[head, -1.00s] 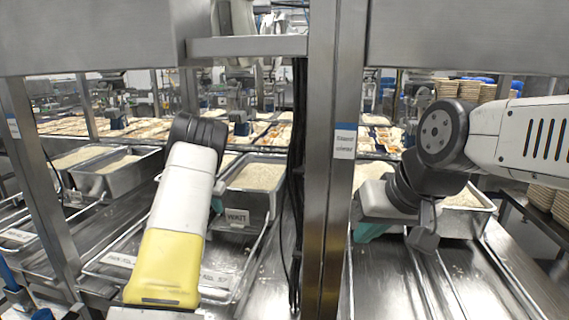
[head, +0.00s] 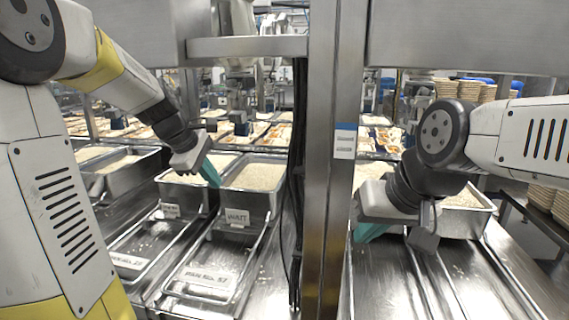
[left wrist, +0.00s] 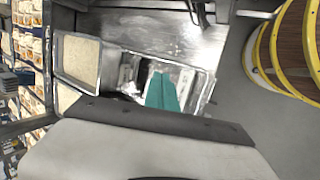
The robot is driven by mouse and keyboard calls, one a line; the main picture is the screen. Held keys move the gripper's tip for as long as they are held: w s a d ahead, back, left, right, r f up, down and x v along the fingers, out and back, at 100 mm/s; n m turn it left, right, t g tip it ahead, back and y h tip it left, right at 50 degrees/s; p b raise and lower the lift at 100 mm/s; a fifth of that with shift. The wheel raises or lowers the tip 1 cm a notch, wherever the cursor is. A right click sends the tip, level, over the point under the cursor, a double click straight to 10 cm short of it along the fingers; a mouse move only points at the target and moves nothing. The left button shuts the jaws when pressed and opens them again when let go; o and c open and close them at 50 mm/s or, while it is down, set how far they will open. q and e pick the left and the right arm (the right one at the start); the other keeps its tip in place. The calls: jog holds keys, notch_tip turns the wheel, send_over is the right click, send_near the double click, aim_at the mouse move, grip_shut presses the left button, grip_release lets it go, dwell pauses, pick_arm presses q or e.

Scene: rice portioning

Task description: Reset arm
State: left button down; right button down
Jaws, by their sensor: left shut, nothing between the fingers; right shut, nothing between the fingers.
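My left gripper (head: 208,172) has teal fingers and is above the front edge of a steel pan of rice (head: 172,178) left of the post. In the left wrist view its teal fingers (left wrist: 162,92) are together with nothing between them. My right gripper (head: 370,231) has teal fingers, partly hidden by its own wrist. It is shut and empty, low beside a rice pan (head: 487,222) right of the post.
A steel post (head: 328,200) with cables stands between my arms. Another rice pan (head: 270,203) is beside the left one. Wire racks with labels (head: 205,281) lie on the steel counter. An overhead steel beam (head: 450,50) spans the top. Stacked bowls (head: 470,92) stand at back right.

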pick_arm(q)
jog(key=s+d+m, duration=0.2)
jog(key=s+m, duration=0.6)
jog(key=s, duration=0.3)
jog(key=s+d+m+t+y, duration=0.1)
jog(key=s+d+m, duration=0.1)
jog(key=s+m, duration=0.5)
jog(key=s, duration=0.5)
jog(key=shift+m, duration=0.4)
